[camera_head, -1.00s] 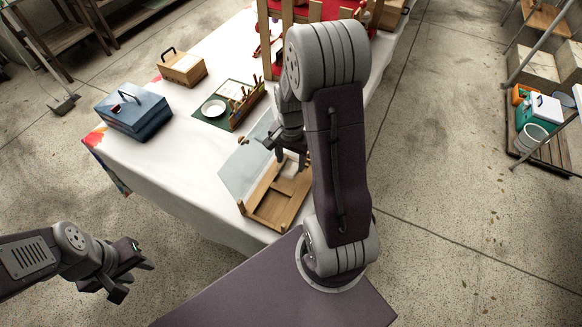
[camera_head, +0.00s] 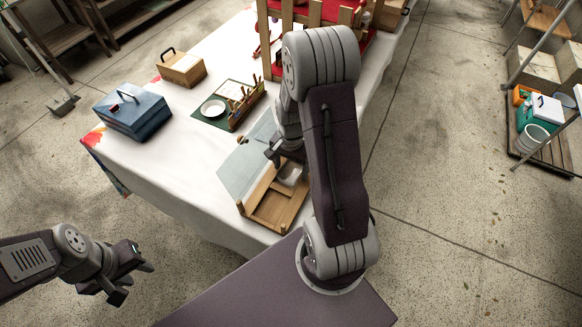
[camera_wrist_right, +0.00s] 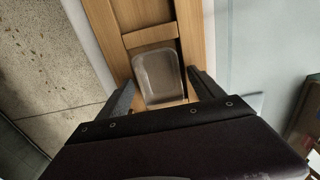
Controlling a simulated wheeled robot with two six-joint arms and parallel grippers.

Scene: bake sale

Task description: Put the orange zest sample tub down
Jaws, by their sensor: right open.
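A small pale tub (camera_head: 290,174), which I take to be the orange zest sample tub, sits in a far compartment of the wooden box (camera_head: 262,215) at the table's near edge. It also shows in the right wrist view (camera_wrist_right: 157,76), flat in the box, its label not readable. My right gripper (camera_head: 285,157) is open just above the tub; in the wrist view its fingers (camera_wrist_right: 163,90) stand apart on either side of it. Contact cannot be told. My left gripper (camera_head: 132,272) is off the table at lower left, its fingers apart and empty.
A green mat with a white plate (camera_head: 213,108) and a wooden rack (camera_head: 247,103) lie beyond. A blue case (camera_head: 132,112) and a wooden case (camera_head: 182,70) stand at left. White tablecloth (camera_head: 180,150) is clear between.

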